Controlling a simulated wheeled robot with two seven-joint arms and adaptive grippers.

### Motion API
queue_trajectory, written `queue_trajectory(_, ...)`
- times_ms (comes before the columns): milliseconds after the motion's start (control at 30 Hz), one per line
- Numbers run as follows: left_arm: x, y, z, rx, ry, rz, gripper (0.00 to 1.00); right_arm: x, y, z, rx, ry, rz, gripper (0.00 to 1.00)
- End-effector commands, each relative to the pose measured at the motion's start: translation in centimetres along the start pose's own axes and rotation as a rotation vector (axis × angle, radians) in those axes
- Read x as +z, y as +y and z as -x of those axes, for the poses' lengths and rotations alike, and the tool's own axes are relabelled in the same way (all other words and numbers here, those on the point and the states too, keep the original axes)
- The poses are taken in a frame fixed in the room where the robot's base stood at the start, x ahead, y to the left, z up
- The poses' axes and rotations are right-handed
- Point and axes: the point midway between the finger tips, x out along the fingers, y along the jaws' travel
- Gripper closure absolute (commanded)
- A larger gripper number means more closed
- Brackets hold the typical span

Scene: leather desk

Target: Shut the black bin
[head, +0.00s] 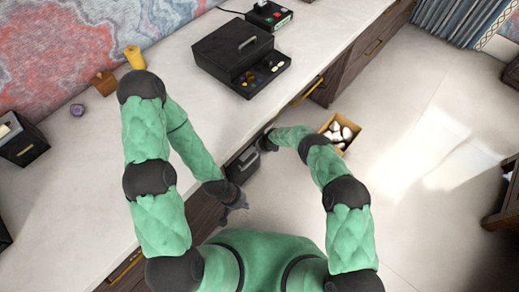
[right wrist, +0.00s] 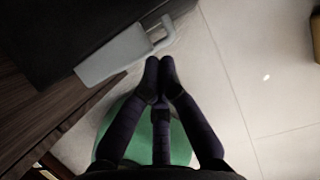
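A black bin (head: 243,167) with a grey handle is low at the desk's front side, between my two forearms. The right wrist view shows a dark body (right wrist: 70,30) with a grey plate and bar handle (right wrist: 125,50) at its edge. I cannot tell how far the bin stands open. My right gripper (right wrist: 159,66) has its fingertips together just beside the handle's end, apparently with nothing between them; it is small and partly hidden in the head view (head: 265,142). My left gripper (head: 236,205) has its fingers spread and empty, below the bin in the picture.
A black box (head: 233,48) with a handle and an open front tray of small items (head: 263,76) stands on the pale desk (head: 180,50). A box of white objects (head: 340,133) is on the floor near my right arm. The floor at right is mostly clear.

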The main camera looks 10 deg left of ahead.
Motion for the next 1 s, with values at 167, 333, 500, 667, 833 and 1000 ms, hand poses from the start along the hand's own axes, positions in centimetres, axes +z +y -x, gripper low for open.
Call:
queue_trajectory(167, 0.0, 0.0, 0.0, 0.0, 0.0, 0.0, 1.0, 0.2, -0.2, 1.5, -0.003, -0.003, 0.0, 1.0)
queue_trajectory(333, 0.0, 0.0, 0.0, 0.0, 0.0, 0.0, 1.0, 0.2, -0.2, 3.4, -0.004, -0.003, 0.001, 1.0)
queue_trajectory(500, 0.0, 0.0, 0.0, 0.0, 0.0, 0.0, 1.0, 0.3, -0.2, 5.3, -0.005, -0.005, 0.0, 1.0)
queue_trajectory(667, 0.0, 0.0, 0.0, 0.0, 0.0, 0.0, 1.0, 0.2, -0.2, 6.6, -0.005, -0.004, 0.0, 1.0)
queue_trajectory(833, 0.0, 0.0, 0.0, 0.0, 0.0, 0.0, 1.0, 0.2, -0.2, 7.3, -0.005, -0.004, 0.0, 1.0)
queue_trajectory(1000, 0.0, 0.0, 0.0, 0.0, 0.0, 0.0, 1.0, 0.2, -0.2, 7.4, -0.005, -0.005, 0.0, 1.0)
